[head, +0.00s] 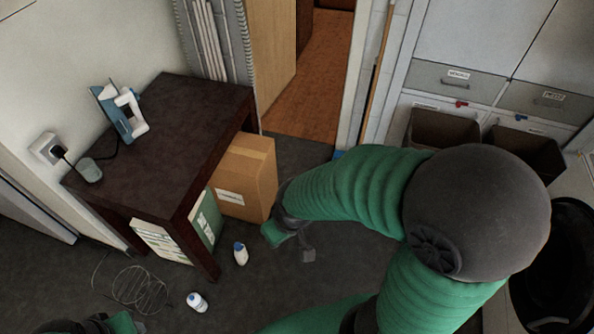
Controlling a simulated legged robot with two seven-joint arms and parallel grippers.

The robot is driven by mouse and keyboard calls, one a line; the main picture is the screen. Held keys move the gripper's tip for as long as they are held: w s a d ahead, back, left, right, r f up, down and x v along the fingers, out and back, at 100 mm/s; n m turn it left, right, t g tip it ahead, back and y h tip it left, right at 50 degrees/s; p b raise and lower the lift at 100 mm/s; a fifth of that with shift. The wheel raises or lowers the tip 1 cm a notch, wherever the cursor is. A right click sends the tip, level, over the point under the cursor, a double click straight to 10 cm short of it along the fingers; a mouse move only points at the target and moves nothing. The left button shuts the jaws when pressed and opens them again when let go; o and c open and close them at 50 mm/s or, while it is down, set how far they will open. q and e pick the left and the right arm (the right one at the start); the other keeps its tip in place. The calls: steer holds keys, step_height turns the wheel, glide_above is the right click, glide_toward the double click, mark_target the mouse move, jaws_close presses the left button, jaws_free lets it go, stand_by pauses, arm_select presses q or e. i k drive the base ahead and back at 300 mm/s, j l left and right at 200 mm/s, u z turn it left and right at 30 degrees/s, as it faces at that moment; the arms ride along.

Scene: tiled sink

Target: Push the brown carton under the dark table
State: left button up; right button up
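The brown carton (252,178) stands on the floor at the right side of the dark table (160,125). Its left part is hidden behind the tabletop edge and the things under it, and its right part sticks out past the table. My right gripper (292,246) is low over the floor, just right of the carton's lower right corner. Its two fingertips are apart with nothing seen between them; I cannot tell whether it touches the carton. My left gripper (122,323) is only partly in view at the bottom left edge, away from the carton.
A green-and-white box (205,222) stands under the table's front. A white bottle (197,302), a blue-and-white bottle (240,253) and a wire coil (140,288) lie or stand on the floor. An iron (120,112) is on the table.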

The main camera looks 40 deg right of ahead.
mark_target(243, 186)
steer(key=z, duration=0.6)
steer(key=i+l+z, duration=0.45)
steer(key=i+z, duration=0.55)
steer(key=i+l, duration=0.05)
steer(key=i, duration=0.05)
